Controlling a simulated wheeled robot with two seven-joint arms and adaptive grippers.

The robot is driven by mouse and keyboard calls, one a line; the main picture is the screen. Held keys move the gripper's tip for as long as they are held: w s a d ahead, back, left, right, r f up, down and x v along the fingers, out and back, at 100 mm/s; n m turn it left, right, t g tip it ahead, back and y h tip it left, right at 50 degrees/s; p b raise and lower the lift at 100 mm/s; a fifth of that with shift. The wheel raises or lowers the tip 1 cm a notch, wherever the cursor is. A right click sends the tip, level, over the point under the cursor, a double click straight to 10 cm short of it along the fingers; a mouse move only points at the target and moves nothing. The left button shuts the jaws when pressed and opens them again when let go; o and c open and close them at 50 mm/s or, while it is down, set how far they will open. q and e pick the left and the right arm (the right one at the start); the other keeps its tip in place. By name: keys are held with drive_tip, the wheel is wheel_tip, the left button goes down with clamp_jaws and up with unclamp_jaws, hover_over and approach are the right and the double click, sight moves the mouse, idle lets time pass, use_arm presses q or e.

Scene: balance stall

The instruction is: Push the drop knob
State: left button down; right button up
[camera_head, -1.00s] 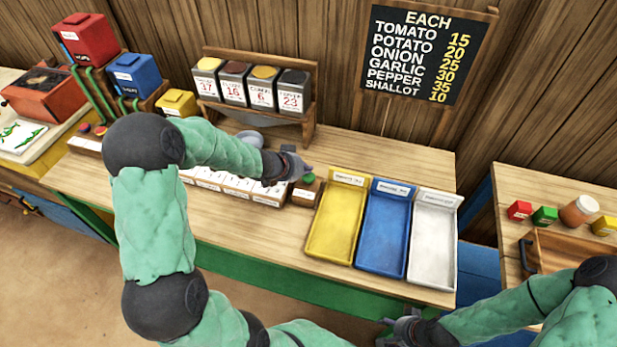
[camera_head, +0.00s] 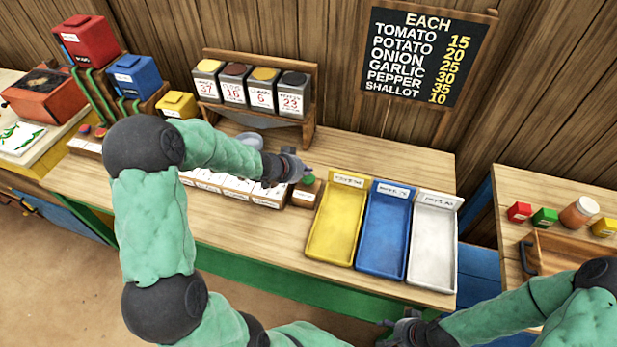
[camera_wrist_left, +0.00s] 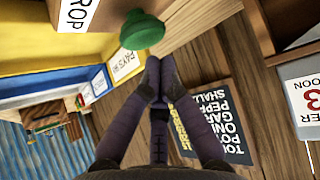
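The drop knob is a green rounded knob (camera_head: 309,182) on a small wooden box (camera_head: 305,197), just left of the yellow tray. The left wrist view shows the knob (camera_wrist_left: 142,34) close up, beside a white label reading DROP (camera_wrist_left: 75,13). My left gripper (camera_head: 309,171) is right by the knob in the head view. In the left wrist view its fingertips (camera_wrist_left: 155,68) are together with nothing between them, just beside the knob; I cannot tell whether they touch it. My right gripper (camera_head: 388,332) is low in the head view, away from the knob, its fingers too small to judge.
A yellow tray (camera_head: 318,250), a blue tray (camera_head: 381,235) and a white tray (camera_head: 432,240) lie right of the knob. A row of labelled compartments (camera_head: 235,190) stands left of it, partly behind my left arm. A rack of labelled bins (camera_head: 262,92) stands behind.

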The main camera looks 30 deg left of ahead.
sight(306, 178)
use_arm(q)
drive_tip(key=shift+f, duration=0.1)
drive_tip(key=shift+f, duration=0.3)
drive_tip(key=shift+f+b, duration=0.8)
idle(1.2)
drive_tip(key=shift+r, duration=0.1)
drive_tip(key=shift+r+p, duration=1.15)
drive_tip(key=shift+p, duration=0.2)
wheel_tip(306, 178, up, 5)
drive_tip(key=p, duration=0.5)
drive_tip(key=shift+p, duration=0.35)
